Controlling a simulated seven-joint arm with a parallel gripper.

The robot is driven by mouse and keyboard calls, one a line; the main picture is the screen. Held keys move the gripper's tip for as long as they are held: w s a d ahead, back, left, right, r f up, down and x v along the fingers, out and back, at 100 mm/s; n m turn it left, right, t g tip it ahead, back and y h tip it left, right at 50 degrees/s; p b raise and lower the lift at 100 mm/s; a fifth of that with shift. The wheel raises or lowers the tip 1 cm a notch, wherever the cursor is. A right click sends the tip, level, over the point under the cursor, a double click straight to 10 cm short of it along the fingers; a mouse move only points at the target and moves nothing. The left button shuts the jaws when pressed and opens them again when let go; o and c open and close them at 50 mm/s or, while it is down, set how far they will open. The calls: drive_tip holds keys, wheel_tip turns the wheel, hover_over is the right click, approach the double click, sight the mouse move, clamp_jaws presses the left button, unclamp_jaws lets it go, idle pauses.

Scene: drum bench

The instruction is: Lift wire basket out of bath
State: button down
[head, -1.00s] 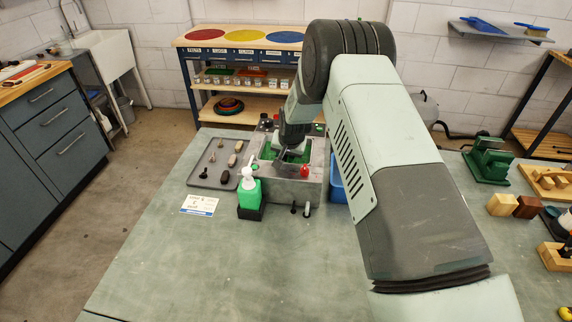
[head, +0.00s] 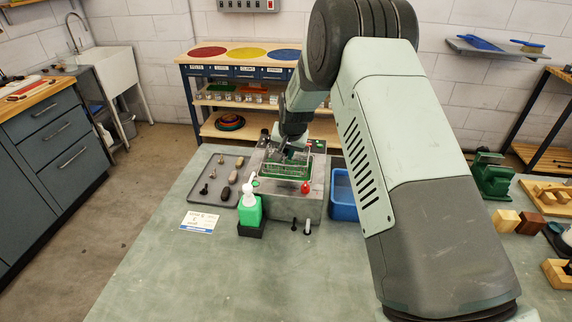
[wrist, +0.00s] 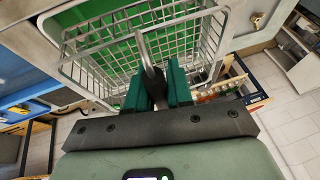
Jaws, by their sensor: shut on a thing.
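The wire basket (head: 286,167) shows at the top of the grey bath (head: 293,204) in the head view, its mesh standing at or above the rim. In the wrist view the basket (wrist: 104,42) is a silver wire frame with the bath's green inside (wrist: 112,62) below it. My gripper (wrist: 155,82) is shut on the basket's dark handle grip, between its green fingers. In the head view my gripper (head: 291,145) is over the basket and partly hides it. Whether the basket's bottom is clear of the bath cannot be told.
A blue tub (head: 342,196) stands right of the bath, partly behind my arm. A green bottle (head: 250,208) stands at the bath's front left. A grey tray (head: 198,185) with small parts lies to the left. The front of the bench is clear.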

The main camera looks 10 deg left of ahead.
drive_tip(key=shift+r, duration=0.95)
drive_tip(key=shift+r, duration=0.1)
